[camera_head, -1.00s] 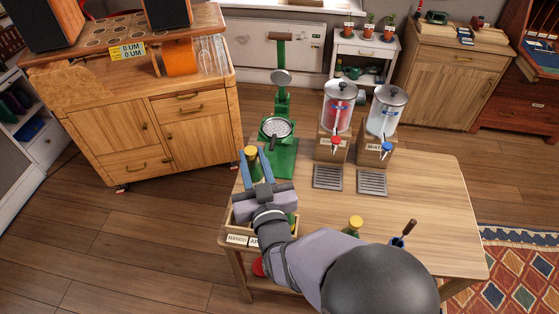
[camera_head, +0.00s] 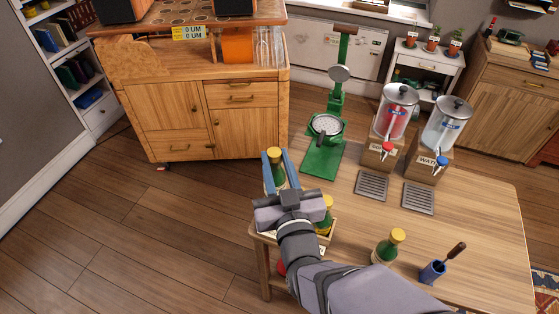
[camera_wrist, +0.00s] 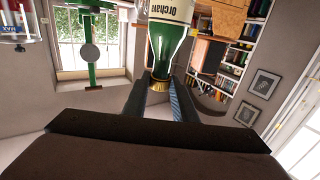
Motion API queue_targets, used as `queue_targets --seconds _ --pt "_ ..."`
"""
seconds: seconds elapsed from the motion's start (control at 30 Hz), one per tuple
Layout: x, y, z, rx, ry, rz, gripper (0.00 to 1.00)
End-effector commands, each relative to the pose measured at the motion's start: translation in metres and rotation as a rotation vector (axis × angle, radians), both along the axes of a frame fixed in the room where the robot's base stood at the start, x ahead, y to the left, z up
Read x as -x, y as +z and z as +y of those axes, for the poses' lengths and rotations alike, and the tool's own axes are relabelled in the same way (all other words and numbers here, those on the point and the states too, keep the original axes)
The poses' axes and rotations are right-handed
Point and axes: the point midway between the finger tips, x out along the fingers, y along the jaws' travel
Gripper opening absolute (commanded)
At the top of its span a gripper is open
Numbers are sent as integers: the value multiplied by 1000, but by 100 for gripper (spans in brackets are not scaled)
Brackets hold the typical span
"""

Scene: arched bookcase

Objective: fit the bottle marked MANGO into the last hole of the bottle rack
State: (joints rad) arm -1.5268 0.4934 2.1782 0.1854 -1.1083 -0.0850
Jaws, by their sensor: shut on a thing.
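My gripper (camera_head: 274,158) is shut on a green bottle with a yellow cap (camera_head: 277,178), near the cap. The bottle appears held up by the table's left edge. In the wrist view the bottle (camera_wrist: 166,45) hangs between the fingers, its pale label partly cut off and reading something like "Orchard"; I cannot read MANGO on it.
Another yellow-capped bottle (camera_head: 387,249) and a blue cup with a handled tool (camera_head: 432,271) stand right of my arm. The table's middle right is clear.

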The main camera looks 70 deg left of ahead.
Motion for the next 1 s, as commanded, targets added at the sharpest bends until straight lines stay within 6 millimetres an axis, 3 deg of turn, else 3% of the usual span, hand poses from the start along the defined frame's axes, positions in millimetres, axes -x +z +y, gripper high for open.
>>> queue_targets --seconds 0.67,1.0 --pt "1 1 -2 -7 1 0 0" --pt "1 -24 -2 -6 1 0 0"
